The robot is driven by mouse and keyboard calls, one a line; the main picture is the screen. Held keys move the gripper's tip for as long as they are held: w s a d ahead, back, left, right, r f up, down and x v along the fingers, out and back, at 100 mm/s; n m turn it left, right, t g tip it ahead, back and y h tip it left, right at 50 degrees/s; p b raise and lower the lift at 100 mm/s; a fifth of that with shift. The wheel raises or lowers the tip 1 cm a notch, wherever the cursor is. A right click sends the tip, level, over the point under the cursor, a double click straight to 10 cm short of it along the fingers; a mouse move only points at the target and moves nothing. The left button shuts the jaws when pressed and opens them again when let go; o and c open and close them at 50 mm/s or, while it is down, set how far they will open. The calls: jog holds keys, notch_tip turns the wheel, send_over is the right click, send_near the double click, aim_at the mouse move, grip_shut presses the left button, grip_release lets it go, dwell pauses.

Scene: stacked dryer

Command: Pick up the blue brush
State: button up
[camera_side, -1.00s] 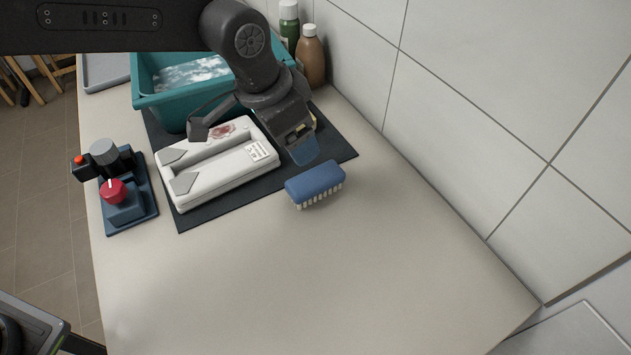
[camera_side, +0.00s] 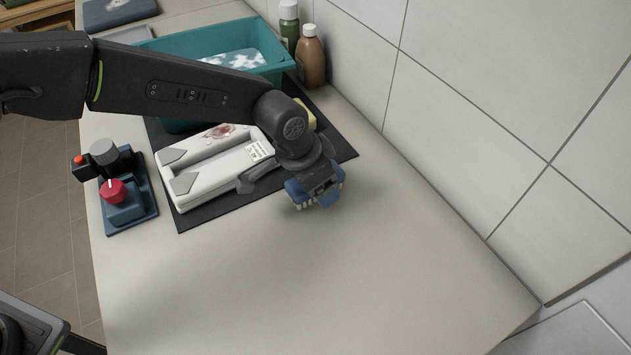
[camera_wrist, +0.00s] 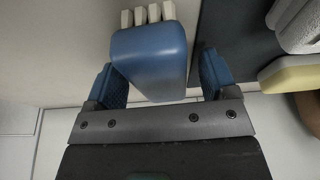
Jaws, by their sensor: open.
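The blue brush (camera_side: 297,193) lies on the counter just off the front right edge of the dark mat, its white bristles showing along its near side. My gripper (camera_side: 322,194) is right over it and hides much of it in the side view. In the wrist view the brush (camera_wrist: 150,60) lies between the two blue fingers of my gripper (camera_wrist: 162,80), which stand apart. A gap shows between the brush and the right finger; the left finger is close to the brush, and I cannot tell whether it touches.
A white tray-like device (camera_side: 210,180) sits on the dark mat (camera_side: 215,213) left of the brush. A teal tub (camera_side: 185,45), two bottles (camera_side: 310,60) and a yellow sponge (camera_wrist: 293,74) are behind. A red-knobbed control box (camera_side: 125,205) stands left. The front counter is clear.

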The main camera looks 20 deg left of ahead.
jog(key=shift+f, duration=0.2)
jog(key=c, duration=1)
jog(key=shift+r, duration=0.2)
jog(key=shift+c, duration=0.2)
jog(key=shift+w+r, duration=0.1)
jog(key=shift+r, duration=0.2)
notch_tip(320, 180, up, 4)
jog(key=shift+f, duration=0.2)
jog(key=w+a+r, duration=0.2)
jog(key=a+r, duration=0.4)
jog(key=a, duration=0.5)
jog(key=shift+a+r, duration=0.2)
jog(key=shift+r, duration=0.05)
